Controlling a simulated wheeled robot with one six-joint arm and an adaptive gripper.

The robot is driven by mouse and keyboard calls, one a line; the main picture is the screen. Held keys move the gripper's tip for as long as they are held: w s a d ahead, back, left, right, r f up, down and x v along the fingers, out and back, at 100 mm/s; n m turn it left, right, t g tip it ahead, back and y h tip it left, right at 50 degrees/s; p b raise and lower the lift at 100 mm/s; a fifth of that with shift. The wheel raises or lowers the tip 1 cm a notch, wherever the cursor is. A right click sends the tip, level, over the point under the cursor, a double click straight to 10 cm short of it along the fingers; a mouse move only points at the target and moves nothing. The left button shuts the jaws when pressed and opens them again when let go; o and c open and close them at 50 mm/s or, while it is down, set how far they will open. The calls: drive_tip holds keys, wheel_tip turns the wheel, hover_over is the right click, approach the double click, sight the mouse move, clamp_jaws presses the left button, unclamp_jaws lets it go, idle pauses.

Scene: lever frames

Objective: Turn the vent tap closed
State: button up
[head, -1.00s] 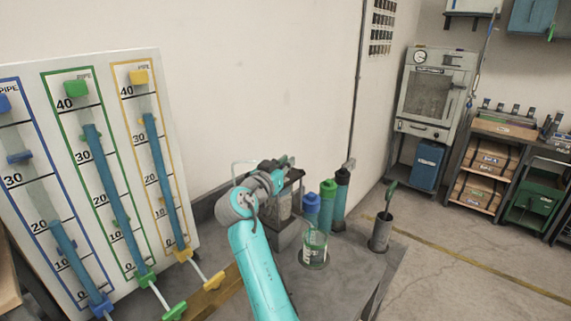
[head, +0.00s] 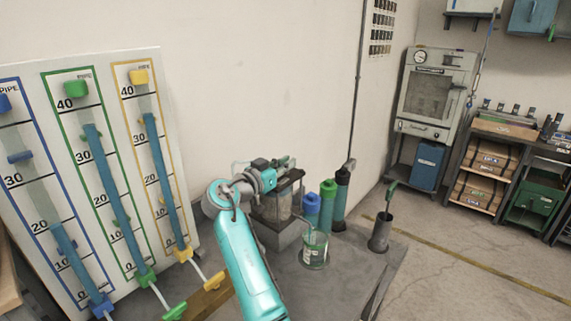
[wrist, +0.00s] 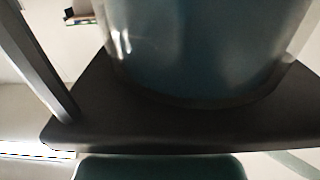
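I cannot make out which part is the vent tap. In the head view a clear-sided box with a dark frame (head: 283,205) stands on the grey bench, and the end of my arm is at its top. My gripper (head: 286,163) is small there, and its fingers cannot be told apart. In the wrist view a large glass vessel with a dark teal inside (wrist: 205,50) fills the top, very close. It stands on or in front of a dark plate (wrist: 110,128). A dark green rounded shape (wrist: 160,167) lies at the bottom edge.
A glass beaker (head: 314,250), a blue bottle (head: 311,207), a green-capped bottle (head: 327,208) and a dark teal bottle (head: 341,200) stand right of the box. A gauge board (head: 105,190) with colored handles is left.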

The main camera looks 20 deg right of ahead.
drive_tip(key=o, duration=0.3)
drive_tip(key=shift+o, duration=0.2)
drive_tip(key=v, duration=1.2)
